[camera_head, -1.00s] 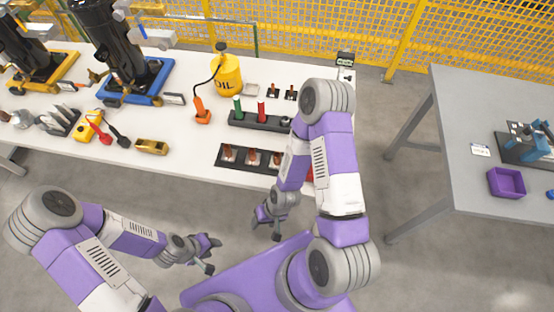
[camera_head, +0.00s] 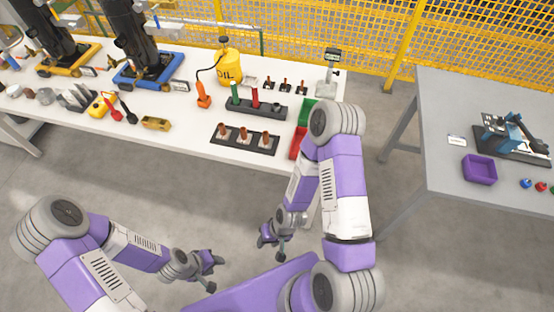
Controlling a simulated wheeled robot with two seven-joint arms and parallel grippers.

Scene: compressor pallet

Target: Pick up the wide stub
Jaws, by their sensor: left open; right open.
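Several copper stubs stand on the white table. Three larger stubs, the left (camera_head: 222,132), middle (camera_head: 244,134) and right (camera_head: 267,139), stand in a black tray (camera_head: 256,150) near the front edge. Three thinner stubs (camera_head: 286,84) stand on small dark bases farther back. I cannot tell which one is the wide stub. My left gripper (camera_head: 212,272) is open and empty over the floor in front of the table. My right gripper (camera_head: 271,247) is open and empty, also short of the table's front edge and below the black tray in the picture.
A black holder (camera_head: 268,113) with green and red pieces is behind the tray. Green (camera_head: 307,112) and red (camera_head: 298,142) bins stand at the table's right end, partly behind my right arm. A yellow oil can (camera_head: 229,69) is farther back. A grey table (camera_head: 440,110) holds a purple bin (camera_head: 479,169).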

